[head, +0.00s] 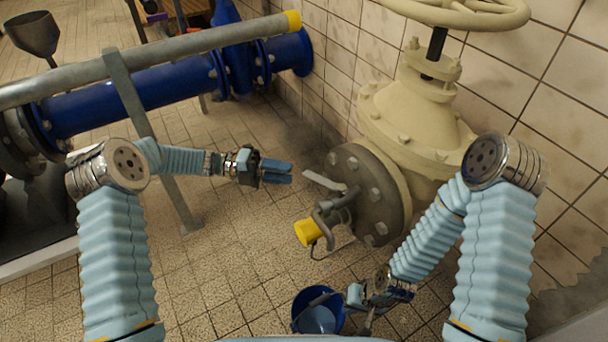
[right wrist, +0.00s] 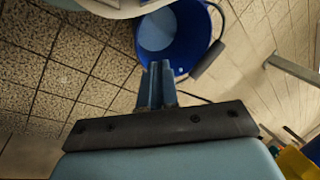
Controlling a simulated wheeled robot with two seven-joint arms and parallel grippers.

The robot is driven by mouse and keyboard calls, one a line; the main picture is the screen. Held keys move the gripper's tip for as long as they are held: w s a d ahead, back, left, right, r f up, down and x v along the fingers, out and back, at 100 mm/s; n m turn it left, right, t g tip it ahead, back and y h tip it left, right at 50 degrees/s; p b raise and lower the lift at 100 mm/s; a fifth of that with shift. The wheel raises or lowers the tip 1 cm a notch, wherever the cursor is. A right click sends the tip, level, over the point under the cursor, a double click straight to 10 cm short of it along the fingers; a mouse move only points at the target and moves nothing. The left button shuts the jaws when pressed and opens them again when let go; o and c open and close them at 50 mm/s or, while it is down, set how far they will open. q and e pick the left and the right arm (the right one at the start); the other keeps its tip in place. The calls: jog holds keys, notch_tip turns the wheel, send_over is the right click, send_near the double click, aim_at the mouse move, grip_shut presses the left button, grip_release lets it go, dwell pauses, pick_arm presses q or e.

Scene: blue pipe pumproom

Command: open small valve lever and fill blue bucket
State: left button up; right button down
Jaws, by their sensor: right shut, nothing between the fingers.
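The blue bucket (head: 297,312) stands on the tiled floor at the bottom middle of the head view. It also shows at the top of the right wrist view (right wrist: 198,25). Its inside is paler at the bottom; I cannot tell whether that is water. A small pale lever (head: 324,181) sits on the small valve at the dark round flange, above a pipe with a yellow end (head: 308,232). My right gripper (head: 354,297) is shut and empty beside the bucket's rim, its fingers (right wrist: 158,85) pointing toward it. My left gripper (head: 278,172) hangs left of the lever, apart from it; its finger gap is unclear.
A cream valve body (head: 415,115) with a large handwheel (head: 460,10) stands at the right against the tiled wall. A blue pipe (head: 140,97) and a grey rail (head: 190,45) cross the upper left.

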pick_arm(q)
jog(key=a, duration=0.2)
jog(key=w+a, duration=0.1)
jog(key=a, duration=0.2)
jog(key=shift+a, duration=0.1)
dwell(1.0)
